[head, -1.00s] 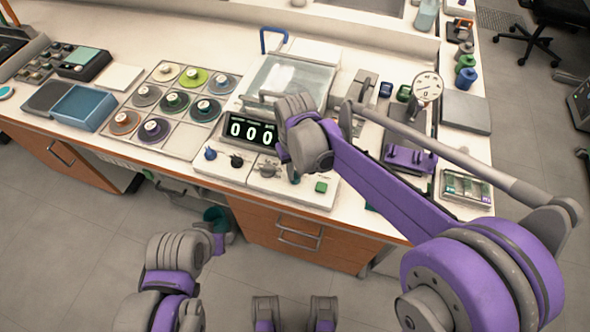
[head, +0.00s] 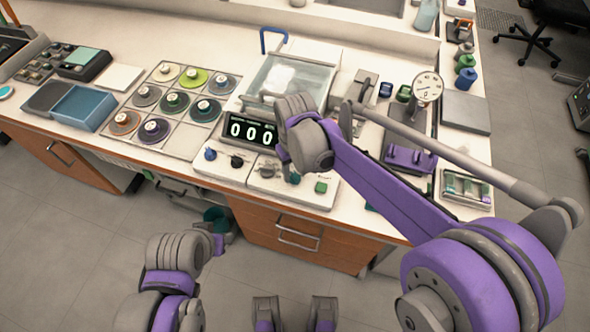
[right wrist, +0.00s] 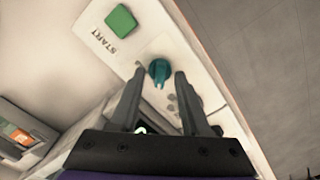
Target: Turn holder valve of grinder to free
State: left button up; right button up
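The grinder (head: 218,170) is the white machine with the lit 000 display on the bench. A teal knob (right wrist: 159,71), probably the holder valve, sits on its front panel near the green START button (right wrist: 121,21). A bit of teal also shows in the head view (head: 295,178), below my right wrist. My right gripper (right wrist: 158,75) is open and empty, with its two fingertips on either side of the knob in the picture; I cannot tell whether they touch it. The head view mostly hides this gripper behind my wrist.
A blue knob (head: 210,154) and a dark knob (head: 236,161) are on the same panel. A tray of several discs (head: 182,146) lies to the left. A dial gauge (head: 427,88) and a purple fixture (head: 408,159) stand to the right. Free floor lies before the bench.

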aim_at(296, 175)
notch_tip(296, 175, up, 11)
jog(key=p, duration=0.1)
dwell(0.6)
jog(key=shift+d, duration=0.1)
jog(key=s+d+f+m+t+p, duration=0.1)
jog(key=s+d+m+t+p, duration=0.4)
jog(key=s+d, duration=1.1)
jog(key=shift+s+d+f+m+p, duration=0.2)
jog(key=shift+d+f+m+p, duration=0.15)
jog(key=shift+d+p, duration=0.35)
